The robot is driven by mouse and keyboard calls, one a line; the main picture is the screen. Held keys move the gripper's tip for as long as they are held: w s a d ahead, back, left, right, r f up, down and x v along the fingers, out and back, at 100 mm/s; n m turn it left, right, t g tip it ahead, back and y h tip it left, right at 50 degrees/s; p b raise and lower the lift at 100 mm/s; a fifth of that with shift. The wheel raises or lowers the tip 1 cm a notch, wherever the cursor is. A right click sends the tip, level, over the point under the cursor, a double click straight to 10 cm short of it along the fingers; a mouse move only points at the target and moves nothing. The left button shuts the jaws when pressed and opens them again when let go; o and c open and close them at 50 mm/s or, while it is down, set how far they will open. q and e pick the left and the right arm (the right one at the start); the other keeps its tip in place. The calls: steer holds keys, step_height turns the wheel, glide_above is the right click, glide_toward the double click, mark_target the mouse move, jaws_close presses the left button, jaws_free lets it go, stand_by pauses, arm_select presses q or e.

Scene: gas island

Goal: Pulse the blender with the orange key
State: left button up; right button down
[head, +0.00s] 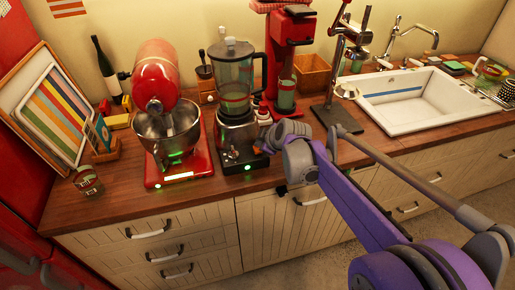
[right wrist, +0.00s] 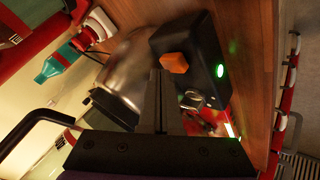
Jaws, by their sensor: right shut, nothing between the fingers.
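The blender (head: 235,85) stands upright on the counter between the red mixer and the red coffee machine. In the right wrist view its black base front (right wrist: 207,50) carries an orange key (right wrist: 174,62), a round metal knob (right wrist: 191,99) and a lit green light (right wrist: 220,70). My right gripper (head: 262,148) is at the right front of the blender base in the head view. In the right wrist view its dark fingers (right wrist: 161,78) are closed together and empty, with their tips beside the orange key. I cannot tell whether they touch it. My left gripper is out of view.
The red stand mixer (head: 158,75) with its steel bowl is close left of the blender. The red coffee machine (head: 290,45) is close behind right. A white sink (head: 405,100) is farther right. The wooden counter's front edge (head: 110,215) runs below.

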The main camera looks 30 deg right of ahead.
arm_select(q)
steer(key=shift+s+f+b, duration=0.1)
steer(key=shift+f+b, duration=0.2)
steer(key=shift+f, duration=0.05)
arm_select(e)
steer(key=shift+f, duration=0.6)
stand_by(0.3)
stand_by(0.4)
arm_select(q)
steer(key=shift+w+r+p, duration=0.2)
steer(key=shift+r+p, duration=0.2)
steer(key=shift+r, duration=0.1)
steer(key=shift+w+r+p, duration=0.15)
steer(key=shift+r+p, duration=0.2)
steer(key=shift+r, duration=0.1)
arm_select(e)
steer(key=shift+w+r, duration=0.1)
steer(key=shift+r, duration=0.95)
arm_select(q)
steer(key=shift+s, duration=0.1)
